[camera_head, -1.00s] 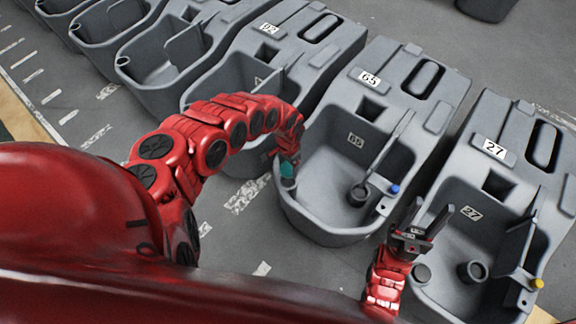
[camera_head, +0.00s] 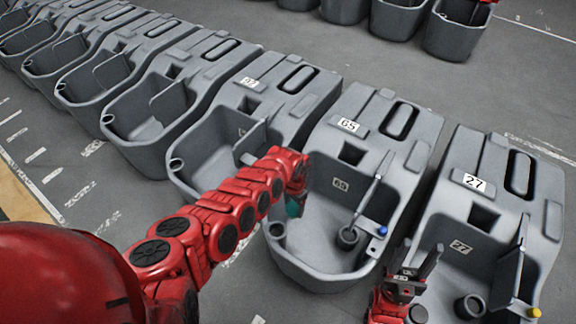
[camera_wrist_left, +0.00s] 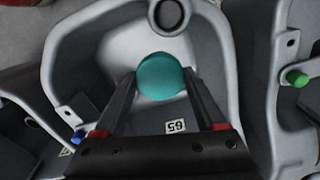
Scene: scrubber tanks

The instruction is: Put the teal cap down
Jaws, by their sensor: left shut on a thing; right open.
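My left gripper (camera_head: 296,192) is shut on the teal cap (camera_head: 293,207) and holds it by the left front rim of the tank labelled 65 (camera_head: 300,262). In the left wrist view the rounded teal cap (camera_wrist_left: 160,76) sits between the two fingertips. The gripper partly hides the cap in the head view. My right gripper (camera_head: 418,262) is open and empty, pointing up near the tank labelled 27 (camera_head: 524,232).
A blue cap (camera_head: 382,230) is on tank 65's right edge and a yellow cap (camera_head: 534,312) on tank 27. The neighbouring tank (camera_head: 290,115) lies close to the left. A green cap (camera_wrist_left: 297,78) shows in the wrist view.

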